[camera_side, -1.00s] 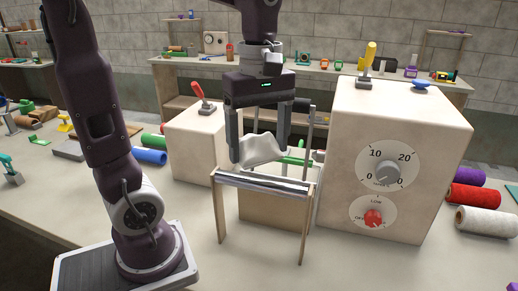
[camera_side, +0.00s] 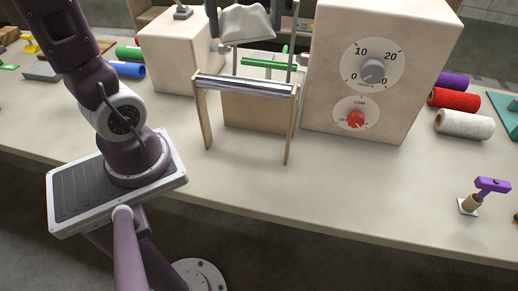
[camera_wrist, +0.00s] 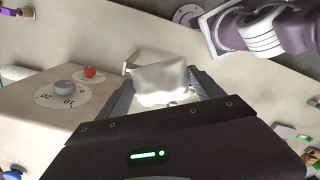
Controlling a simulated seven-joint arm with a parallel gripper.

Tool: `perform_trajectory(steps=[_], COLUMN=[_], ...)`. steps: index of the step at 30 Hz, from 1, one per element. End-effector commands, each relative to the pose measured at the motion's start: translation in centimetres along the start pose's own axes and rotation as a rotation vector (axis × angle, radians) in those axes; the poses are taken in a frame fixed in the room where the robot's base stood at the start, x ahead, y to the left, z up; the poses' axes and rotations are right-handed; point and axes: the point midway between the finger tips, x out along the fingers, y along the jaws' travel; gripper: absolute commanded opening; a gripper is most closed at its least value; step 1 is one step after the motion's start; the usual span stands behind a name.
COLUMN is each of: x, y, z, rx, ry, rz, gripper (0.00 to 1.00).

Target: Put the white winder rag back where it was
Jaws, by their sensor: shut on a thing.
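The white rag (camera_side: 248,24) hangs bunched at the top edge of the side view, above the metal roller (camera_side: 245,86) of a small wooden stand and clear of it. In the wrist view the rag (camera_wrist: 160,76) fills the space between the two fingers of my gripper (camera_wrist: 160,88). My gripper is shut on the rag. In the side view only the lower parts of the fingers show; the rest is cut off by the top edge. A green bar (camera_side: 270,65) shows behind the roller, below the rag.
A big cream box (camera_side: 420,70) with a dial and a red knob stands right of the stand. A smaller cream box (camera_side: 180,55) stands left. Purple, red and white rolls (camera_side: 465,123) lie at the right, near a purple-headed tool (camera_side: 490,186). The front of the table is clear.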

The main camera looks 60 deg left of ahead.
Motion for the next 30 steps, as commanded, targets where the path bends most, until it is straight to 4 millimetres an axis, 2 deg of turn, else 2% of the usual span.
perform_trajectory(steps=[6, 13, 20, 30], x=[0.1, 0.4, 6.4, 19.8], y=[0.3, 0.2, 0.1, 0.1], z=[3.6, 6.8, 6.5, 6.5], rx=[0.284, 0.542, 0.531, 0.542], ry=[0.001, -0.004, -0.008, -0.017], rz=[-0.012, -0.03, -0.035, -0.041], gripper=[0.39, 0.39, 0.39, 0.39])
